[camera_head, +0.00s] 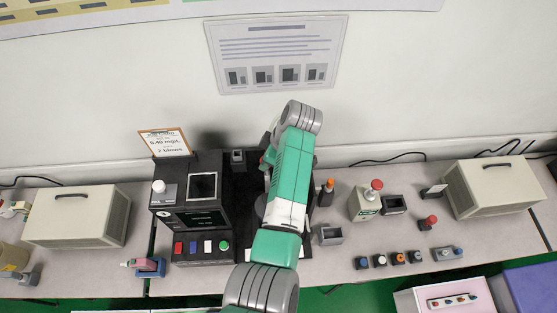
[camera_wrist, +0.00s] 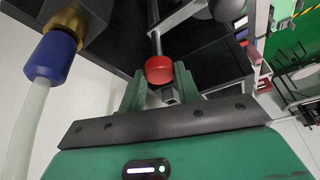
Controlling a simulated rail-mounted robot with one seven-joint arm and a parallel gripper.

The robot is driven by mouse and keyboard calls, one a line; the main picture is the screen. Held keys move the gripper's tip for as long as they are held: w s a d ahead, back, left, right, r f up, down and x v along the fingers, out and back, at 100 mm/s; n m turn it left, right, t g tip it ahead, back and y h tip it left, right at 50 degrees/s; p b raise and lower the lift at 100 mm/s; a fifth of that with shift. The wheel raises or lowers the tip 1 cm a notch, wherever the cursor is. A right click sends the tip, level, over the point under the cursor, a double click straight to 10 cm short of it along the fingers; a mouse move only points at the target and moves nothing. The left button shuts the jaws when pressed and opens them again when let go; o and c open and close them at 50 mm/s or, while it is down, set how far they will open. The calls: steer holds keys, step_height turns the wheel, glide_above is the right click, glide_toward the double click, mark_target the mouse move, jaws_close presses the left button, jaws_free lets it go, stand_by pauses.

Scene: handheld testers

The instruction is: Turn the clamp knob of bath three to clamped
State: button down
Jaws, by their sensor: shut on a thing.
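In the wrist view, my gripper (camera_wrist: 160,82) has its two green fingers on either side of a red round knob (camera_wrist: 159,69), shut on it near the fingertips. The knob sits at the end of a grey rod beside a dark housing (camera_wrist: 115,35). I see no label or mark there, so I cannot read which bath it belongs to or whether it is clamped. In the head view, my green and white arm covers the gripper and the knob.
A blue-capped hose fitting (camera_wrist: 50,55) is close left in the wrist view. In the head view, a black tester (camera_head: 188,215) with coloured buttons stands left of my arm. Right of it are a red-topped device (camera_head: 363,206), several small knobs and a beige case (camera_head: 492,188).

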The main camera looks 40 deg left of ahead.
stand_by(0.4)
steer(key=c, duration=1)
jaws_free()
steer(key=v, duration=0.7)
steer(key=shift+d+r, duration=0.1)
steer(key=shift+r, duration=0.25)
